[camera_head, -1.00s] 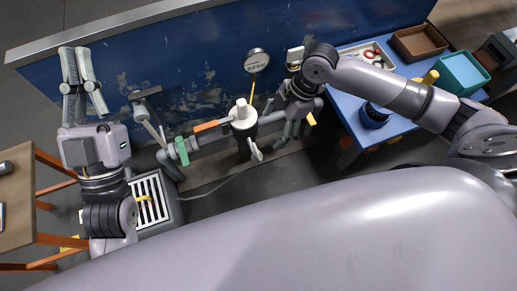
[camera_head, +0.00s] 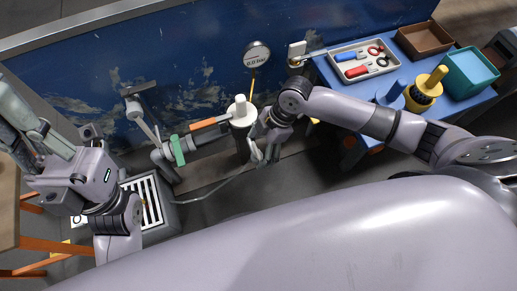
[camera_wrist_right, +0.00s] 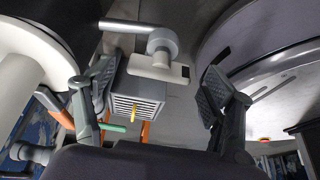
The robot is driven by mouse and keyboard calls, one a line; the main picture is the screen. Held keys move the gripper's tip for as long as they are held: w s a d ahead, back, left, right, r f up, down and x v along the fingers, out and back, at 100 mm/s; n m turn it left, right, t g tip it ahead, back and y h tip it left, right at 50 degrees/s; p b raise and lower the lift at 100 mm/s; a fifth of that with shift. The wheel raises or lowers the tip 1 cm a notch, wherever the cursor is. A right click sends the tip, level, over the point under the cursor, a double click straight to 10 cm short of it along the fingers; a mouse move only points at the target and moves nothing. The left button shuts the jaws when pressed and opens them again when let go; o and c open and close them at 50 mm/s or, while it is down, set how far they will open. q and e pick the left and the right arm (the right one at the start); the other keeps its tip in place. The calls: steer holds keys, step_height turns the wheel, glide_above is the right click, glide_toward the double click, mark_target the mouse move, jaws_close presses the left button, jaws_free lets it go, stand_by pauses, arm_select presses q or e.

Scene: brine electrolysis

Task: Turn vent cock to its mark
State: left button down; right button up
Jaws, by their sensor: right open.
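The vent cock (camera_head: 256,153) is a small pale lever low on the right side of the dark, white-topped vessel (camera_head: 241,110). In the right wrist view the cock's grey-white handle (camera_wrist_right: 153,66) stands between my spread fingers, apart from both pads as far as I can see. My right gripper (camera_head: 266,150) is open and beside the cock in the head view; it also shows in the wrist view (camera_wrist_right: 160,88). The cock's mark cannot be made out. My left gripper (camera_head: 22,128) is open and empty at the left edge, its tips partly cut off.
A pipe with a green handle (camera_head: 178,149) and an orange handle (camera_head: 203,124) runs left from the vessel. A gauge (camera_head: 257,54) stands behind. A slatted grate box (camera_head: 147,200) is at lower left. The blue table (camera_head: 405,72) at right bears a tool tray and bins.

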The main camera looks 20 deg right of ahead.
steer(key=shift+a+f, duration=0.15)
steer(key=shift+f, duration=0.15)
steer(key=shift+c, duration=0.3)
steer(key=c, duration=1.1)
